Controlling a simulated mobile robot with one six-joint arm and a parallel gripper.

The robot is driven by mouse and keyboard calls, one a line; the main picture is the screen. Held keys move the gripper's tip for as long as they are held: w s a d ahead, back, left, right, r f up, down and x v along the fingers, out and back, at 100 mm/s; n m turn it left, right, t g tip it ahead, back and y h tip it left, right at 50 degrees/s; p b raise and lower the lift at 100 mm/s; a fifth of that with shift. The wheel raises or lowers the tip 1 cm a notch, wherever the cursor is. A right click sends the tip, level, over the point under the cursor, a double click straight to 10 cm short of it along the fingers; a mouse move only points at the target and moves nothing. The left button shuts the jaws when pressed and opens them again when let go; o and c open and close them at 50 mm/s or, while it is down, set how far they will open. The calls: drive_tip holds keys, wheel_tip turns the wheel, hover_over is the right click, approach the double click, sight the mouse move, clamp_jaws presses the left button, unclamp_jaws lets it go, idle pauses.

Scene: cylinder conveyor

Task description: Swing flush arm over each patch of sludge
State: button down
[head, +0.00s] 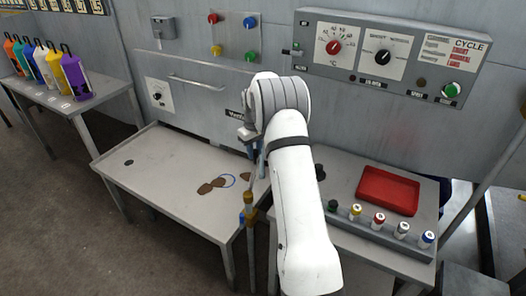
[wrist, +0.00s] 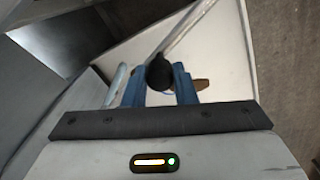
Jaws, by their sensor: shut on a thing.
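A brown patch (wrist: 202,84) also shows just right of my gripper in the wrist view. The flush arm (head: 249,213), a thin upright pipe with brass fittings, stands at the tray's right edge. Its black knob (wrist: 159,72) sits between the blue fingers of my gripper (wrist: 159,88), which is shut on it. In the head view my white arm hides most of the gripper and the grip.
A dark round drain (head: 129,162) is at the tray's left. To the right a bench holds a red tray (head: 388,190) and a row of small capped bottles (head: 379,220). Coloured bottles (head: 45,68) stand on a far left table. A control panel (head: 390,55) is on the wall behind.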

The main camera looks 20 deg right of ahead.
drive_tip(key=shift+w+a+n, duration=0.35)
drive_tip(key=shift+a+n, duration=0.25)
drive_tip(key=shift+a, duration=0.15)
drive_tip(key=shift+w+a+n, duration=0.35)
drive_tip(key=shift+a+n, duration=0.25)
drive_tip(key=shift+a, duration=0.1)
drive_tip(key=c, duration=1.2)
unclamp_jaws()
drive_tip(key=shift+o, duration=0.2)
wheel_tip(320, 180, up, 8)
drive_tip(key=shift+f, duration=0.1)
